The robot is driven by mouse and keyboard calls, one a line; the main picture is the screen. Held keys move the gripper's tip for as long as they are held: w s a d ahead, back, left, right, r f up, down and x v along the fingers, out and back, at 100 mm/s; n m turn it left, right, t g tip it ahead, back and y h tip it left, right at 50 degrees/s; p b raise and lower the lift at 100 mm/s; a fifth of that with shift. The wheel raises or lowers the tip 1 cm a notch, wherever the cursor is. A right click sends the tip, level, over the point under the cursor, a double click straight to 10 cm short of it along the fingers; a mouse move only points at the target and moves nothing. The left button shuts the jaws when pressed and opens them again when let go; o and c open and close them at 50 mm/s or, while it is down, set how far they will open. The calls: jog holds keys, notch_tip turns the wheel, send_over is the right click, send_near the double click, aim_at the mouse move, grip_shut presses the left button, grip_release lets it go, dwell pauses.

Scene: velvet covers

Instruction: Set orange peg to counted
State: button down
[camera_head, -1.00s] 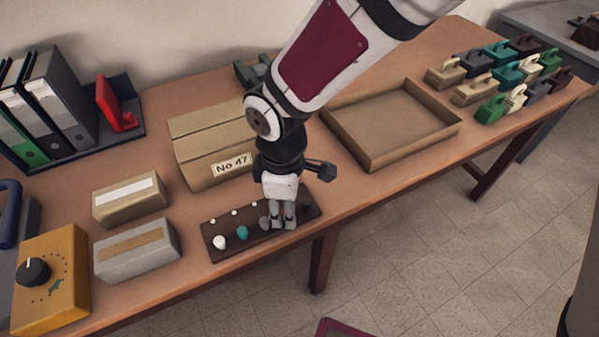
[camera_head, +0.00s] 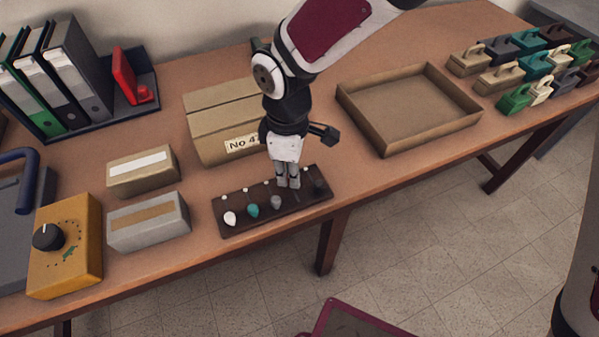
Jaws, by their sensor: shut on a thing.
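A dark brown peg board (camera_head: 240,228) lies near the table's front edge. A white peg (camera_head: 230,218), a teal peg (camera_head: 253,210) and a grey peg (camera_head: 277,202) stand along its front side, and a dark peg (camera_head: 320,187) shows toward the right end. Small white marks (camera_head: 245,189) line the back side. My gripper (camera_head: 288,184) points down over the board, right of the grey peg and farther back. Its fingers are shut on a peg, which they hide. I see no orange.
A cardboard box (camera_head: 215,125) labelled with a number stands behind the board. Two small boxes (camera_head: 148,222) and a yellow dial box (camera_head: 66,250) are left. An empty tray (camera_head: 400,110) lies right, with several coloured blocks (camera_head: 500,78) beyond it.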

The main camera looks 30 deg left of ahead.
jog(key=shift+w+a, duration=0.15)
jog(key=shift+a, duration=0.05)
jog(key=c, duration=1.5)
grip_release()
notch_tip(320, 180, up, 12)
jog(key=shift+r, duration=0.1)
